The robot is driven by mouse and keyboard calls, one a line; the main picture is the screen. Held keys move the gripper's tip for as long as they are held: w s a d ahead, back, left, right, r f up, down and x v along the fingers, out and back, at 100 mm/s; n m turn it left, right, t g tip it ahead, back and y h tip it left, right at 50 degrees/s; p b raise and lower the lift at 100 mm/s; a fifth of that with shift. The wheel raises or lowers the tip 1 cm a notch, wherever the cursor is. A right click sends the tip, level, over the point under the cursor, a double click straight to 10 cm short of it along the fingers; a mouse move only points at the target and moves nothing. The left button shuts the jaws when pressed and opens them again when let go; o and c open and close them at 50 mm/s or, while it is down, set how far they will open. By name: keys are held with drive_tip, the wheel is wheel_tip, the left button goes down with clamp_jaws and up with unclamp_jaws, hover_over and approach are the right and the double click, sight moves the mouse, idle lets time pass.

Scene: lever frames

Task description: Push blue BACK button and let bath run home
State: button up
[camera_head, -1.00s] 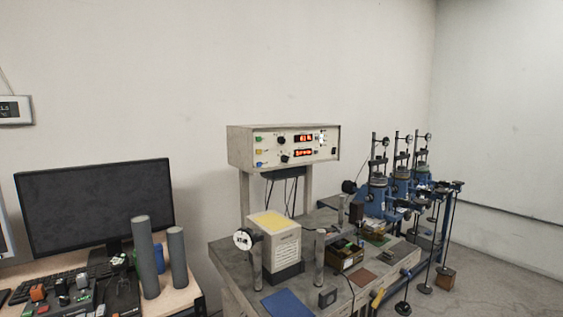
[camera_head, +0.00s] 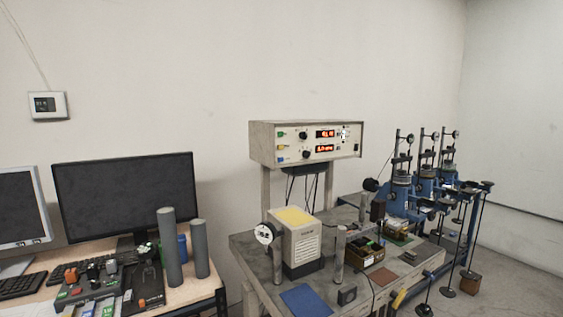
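A beige control box (camera_head: 305,142) stands on posts above the grey bench, against the wall. On the left of its front panel are small green, yellow and blue buttons in a column; the blue button (camera_head: 281,159) is the lowest. Two red lit displays (camera_head: 325,140) and black knobs are on the same panel; the digits are too small to read. Below the box, on the bench, is a cream box with a yellow top (camera_head: 293,216) and a round dial on its left side. I cannot tell which part is the bath. My gripper is not in view.
A wooden desk (camera_head: 203,290) at the left holds monitors (camera_head: 125,196), keyboards, a small button panel and two grey cylinders (camera_head: 168,247). Blue lever frames (camera_head: 402,195) with hanging weights stand at the right. A blue mat (camera_head: 306,300) lies on the bench front.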

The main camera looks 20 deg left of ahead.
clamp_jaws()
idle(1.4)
